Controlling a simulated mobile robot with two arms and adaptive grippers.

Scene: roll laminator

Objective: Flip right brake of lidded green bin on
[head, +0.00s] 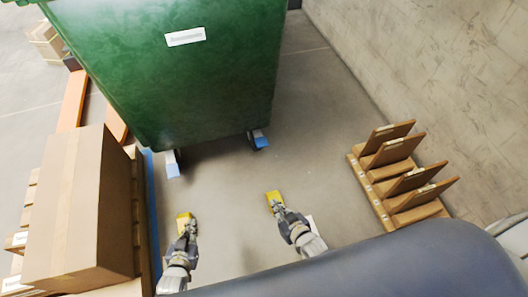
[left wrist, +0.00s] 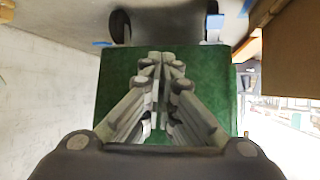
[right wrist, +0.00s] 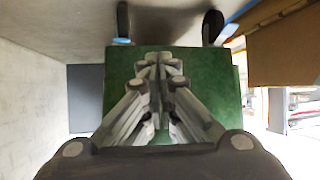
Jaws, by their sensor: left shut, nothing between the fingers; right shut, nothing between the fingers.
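The green bin (head: 190,80) stands ahead on casters; its lid is out of view. My right gripper (head: 274,199) is shut and empty, low in front of the bin, apart from the right brake. My left gripper (head: 184,219) is shut and empty, in front of and below the left brake.
A large cardboard box (head: 80,215) stands at the left, beside a blue strip (head: 152,215). A wooden rack with upright brown boards (head: 395,180) stands at the right near the wall (head: 425,75). The floor (head: 225,190) between my grippers and the bin is clear.

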